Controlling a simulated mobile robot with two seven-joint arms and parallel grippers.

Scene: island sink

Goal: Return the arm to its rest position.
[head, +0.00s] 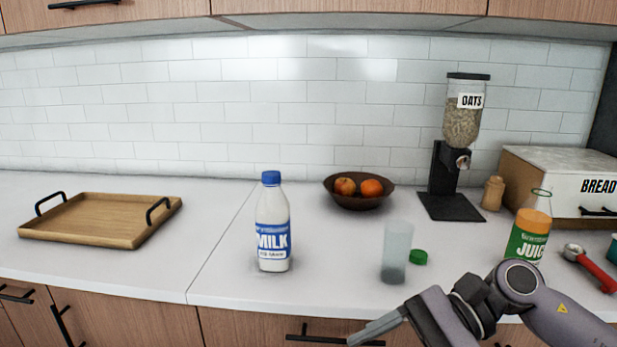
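My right arm comes in from the lower right, in front of the counter's front edge. Its gripper (368,331) points left and down, in front of the drawer fronts and below the glass. Only one finger shows clearly, so I cannot tell whether it is open or shut. I see nothing held in it. My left gripper is not in view.
On the white counter (225,285) stand a milk bottle (273,225), a glass (396,252), a green cap (418,257) and an uncapped juice bottle (530,228) close behind my arm. A tray (92,237), fruit bowl (358,200), oats dispenser (452,190), bread box (560,170) and red-handled scoop (597,272) stand around.

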